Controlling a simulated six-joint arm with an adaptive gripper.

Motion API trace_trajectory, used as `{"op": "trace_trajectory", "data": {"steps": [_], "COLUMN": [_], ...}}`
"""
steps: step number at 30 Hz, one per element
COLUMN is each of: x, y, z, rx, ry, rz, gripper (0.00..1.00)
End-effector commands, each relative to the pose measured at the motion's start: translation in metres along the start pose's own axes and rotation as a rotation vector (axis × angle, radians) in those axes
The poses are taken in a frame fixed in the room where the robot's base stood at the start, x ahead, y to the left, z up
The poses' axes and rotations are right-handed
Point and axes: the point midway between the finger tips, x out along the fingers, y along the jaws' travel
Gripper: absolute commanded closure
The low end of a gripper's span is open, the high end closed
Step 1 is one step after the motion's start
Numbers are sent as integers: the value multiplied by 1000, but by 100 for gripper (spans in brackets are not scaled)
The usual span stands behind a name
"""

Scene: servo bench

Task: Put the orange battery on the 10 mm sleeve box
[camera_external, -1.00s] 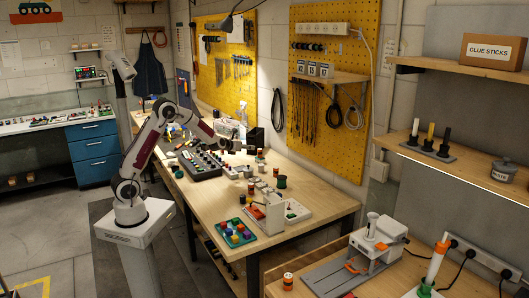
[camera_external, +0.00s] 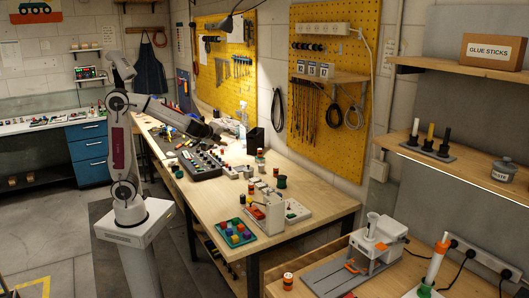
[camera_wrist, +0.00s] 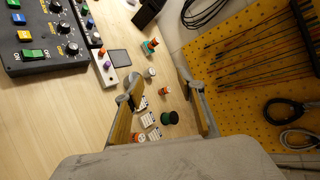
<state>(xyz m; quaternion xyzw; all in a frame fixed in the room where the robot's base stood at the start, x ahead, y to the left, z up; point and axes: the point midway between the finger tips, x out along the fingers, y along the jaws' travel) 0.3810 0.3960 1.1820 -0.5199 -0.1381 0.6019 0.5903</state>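My gripper (camera_wrist: 159,80) is open, its two tan-padded fingers wide apart and nothing held between them. It hovers well above the bench, with its tip hard to make out in the external view. Small white labelled boxes (camera_wrist: 147,120) lie in a row below and between the fingers; their print is too small to tell which is the 10 mm sleeve box. An orange-and-white cylinder (camera_wrist: 165,91) lies on the wood between the fingers, and another orange piece (camera_wrist: 138,137) shows beside the left finger. I cannot tell which is the orange battery.
A dark green spool (camera_wrist: 168,117) and an orange-green one (camera_wrist: 150,46) stand nearby. A black control box (camera_external: 201,163) with knobs is to the left. A tray of coloured blocks (camera_external: 234,234) and a white box (camera_external: 274,216) stand toward the bench's near end. A pegboard (camera_external: 335,90) rises behind.

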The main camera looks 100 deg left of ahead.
Motion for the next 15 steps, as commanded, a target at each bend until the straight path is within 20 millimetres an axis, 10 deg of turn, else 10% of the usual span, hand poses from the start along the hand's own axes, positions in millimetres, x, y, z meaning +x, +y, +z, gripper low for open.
{"op": "trace_trajectory", "data": {"steps": [15], "x": [-126], "y": [78], "z": [-33], "rx": [-474], "ry": [180], "rz": [235], "gripper": [61]}}
